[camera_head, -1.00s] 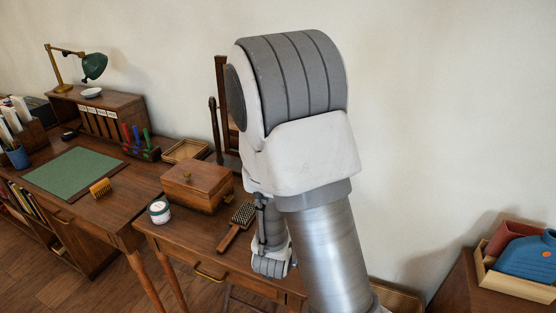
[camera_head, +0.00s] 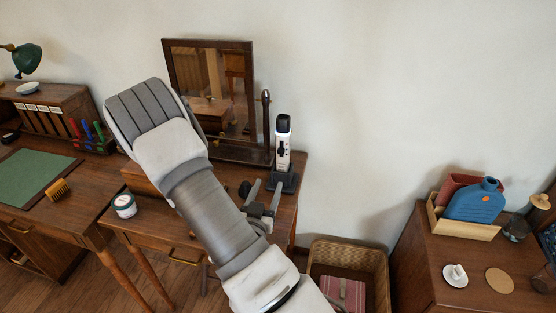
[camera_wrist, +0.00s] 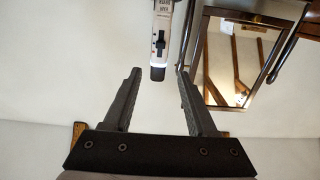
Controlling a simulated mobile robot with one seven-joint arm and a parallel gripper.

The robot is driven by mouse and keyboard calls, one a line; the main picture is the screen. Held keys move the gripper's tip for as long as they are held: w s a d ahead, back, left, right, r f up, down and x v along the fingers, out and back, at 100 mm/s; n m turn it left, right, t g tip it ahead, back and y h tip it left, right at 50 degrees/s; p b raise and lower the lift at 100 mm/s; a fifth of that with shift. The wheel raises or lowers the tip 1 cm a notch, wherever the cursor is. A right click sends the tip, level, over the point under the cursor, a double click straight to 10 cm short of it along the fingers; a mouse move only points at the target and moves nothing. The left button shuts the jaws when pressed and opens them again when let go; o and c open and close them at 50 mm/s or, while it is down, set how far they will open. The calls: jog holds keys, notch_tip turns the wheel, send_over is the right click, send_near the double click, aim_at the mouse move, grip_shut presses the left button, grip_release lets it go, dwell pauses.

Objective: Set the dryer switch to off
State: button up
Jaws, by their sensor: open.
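The dryer (camera_head: 283,150) is white with a black top. It stands upright in a black stand (camera_head: 282,182) at the right end of the dressing table. In the wrist view the dryer (camera_wrist: 161,8) appears upside down at the top centre. Its black slide switch (camera_wrist: 159,44) faces my gripper; its exact setting is hard to tell. My gripper (camera_head: 266,188) is open and empty, just in front of the stand and lower part of the dryer. In the wrist view the fingertips (camera_wrist: 158,75) are spread, with the dryer's dark end just beyond them.
A framed mirror (camera_head: 212,85) on the dressing table (camera_head: 150,228) stands left of the dryer, with a dark post close beside it. A wicker basket (camera_head: 378,262) is on the floor to the right. The wall right of the dryer is bare.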

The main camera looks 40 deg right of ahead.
jog(key=b, duration=1)
send_near(281, 152)
jog(key=b+x, duration=0.1)
jog(key=x, duration=0.7)
jog(key=shift+w+r, duration=0.1)
jog(key=shift+w, duration=0.05)
grip_shut()
dwell(0.8)
